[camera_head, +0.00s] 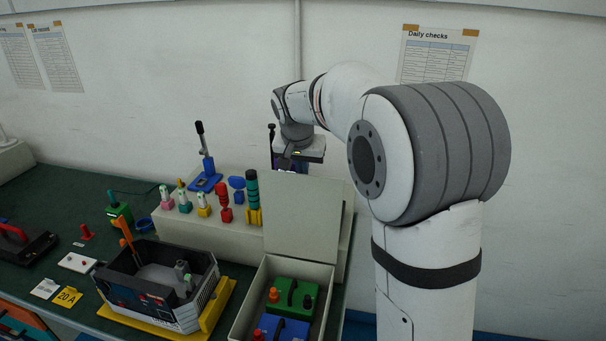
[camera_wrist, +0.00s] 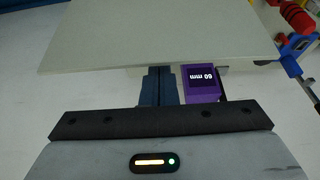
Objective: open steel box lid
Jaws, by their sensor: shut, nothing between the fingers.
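The steel box (camera_head: 248,304) stands at the front of the bench, right of the middle in the head view. Its beige lid (camera_head: 304,217) stands up at the back of the box, so the box is open. Inside are a green block (camera_head: 303,296) and a blue block (camera_head: 284,329). My gripper (camera_head: 288,163) is above and behind the raised lid, its fingertips partly hidden. In the wrist view the shut, empty fingers (camera_wrist: 160,78) reach to the edge of the lid (camera_wrist: 160,35); I cannot tell whether they touch it.
A purple block marked 60 mm (camera_wrist: 203,84) is beside the fingers. A raised shelf with coloured plugs, including a red one (camera_head: 224,203), is left of the lid. A dark open case (camera_head: 150,297) sits on a yellow tray (camera_head: 218,306) left of the box.

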